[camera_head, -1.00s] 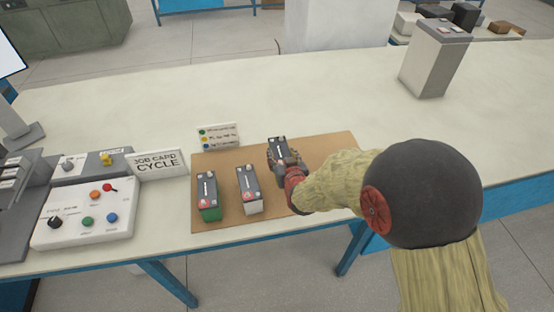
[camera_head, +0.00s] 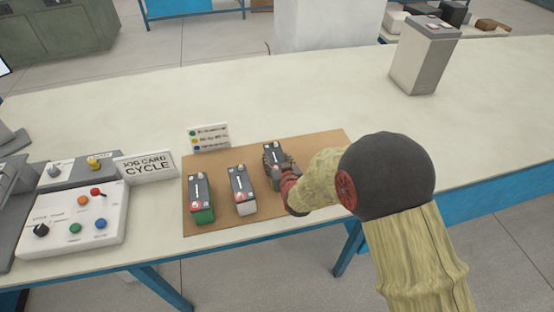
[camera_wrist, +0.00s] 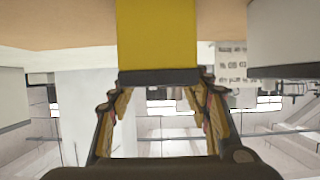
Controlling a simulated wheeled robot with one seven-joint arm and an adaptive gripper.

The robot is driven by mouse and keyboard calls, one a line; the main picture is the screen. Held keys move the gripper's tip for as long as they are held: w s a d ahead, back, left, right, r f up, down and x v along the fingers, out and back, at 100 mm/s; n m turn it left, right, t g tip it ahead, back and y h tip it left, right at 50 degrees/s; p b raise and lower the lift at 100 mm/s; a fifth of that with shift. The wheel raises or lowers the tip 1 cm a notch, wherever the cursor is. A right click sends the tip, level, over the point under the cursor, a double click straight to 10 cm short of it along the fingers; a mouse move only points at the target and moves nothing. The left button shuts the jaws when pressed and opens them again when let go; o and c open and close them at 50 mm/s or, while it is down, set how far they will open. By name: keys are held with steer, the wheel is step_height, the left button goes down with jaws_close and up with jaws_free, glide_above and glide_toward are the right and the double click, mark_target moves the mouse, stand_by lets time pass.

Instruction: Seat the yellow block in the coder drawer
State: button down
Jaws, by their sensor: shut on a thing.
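The yellow block (camera_wrist: 157,35) shows its yellow body and dark end in the wrist view. In the head view only its dark top with terminals (camera_head: 271,152) shows, at the right of the brown mat. My gripper (camera_head: 278,172) is around this block and shut on it; its fingers also show in the wrist view (camera_wrist: 158,100), on both sides of the dark end. The block appears upright at the mat; I cannot tell whether it is lifted. I cannot clearly make out the coder drawer.
Green (camera_head: 200,214) and white (camera_head: 246,208) blocks stand left on the brown mat (camera_head: 225,228). A colour legend card (camera_head: 208,137) is behind. A job card sign (camera_head: 146,167) and button panel (camera_head: 70,225) are further left. A grey box (camera_head: 424,60) stands back right. The table middle is clear.

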steer(key=shift+w, duration=0.1)
steer(key=c, duration=1)
jaws_free()
steer(key=shift+f, duration=0.1)
steer(key=shift+o, duration=0.6)
steer(key=shift+s+r, duration=0.25)
steer(key=shift+s, duration=0.05)
steer(key=p+v, duration=0.2)
steer(key=v, duration=0.9)
steer(key=shift+s+d+p, duration=0.2)
steer(key=shift+s+p, duration=0.15)
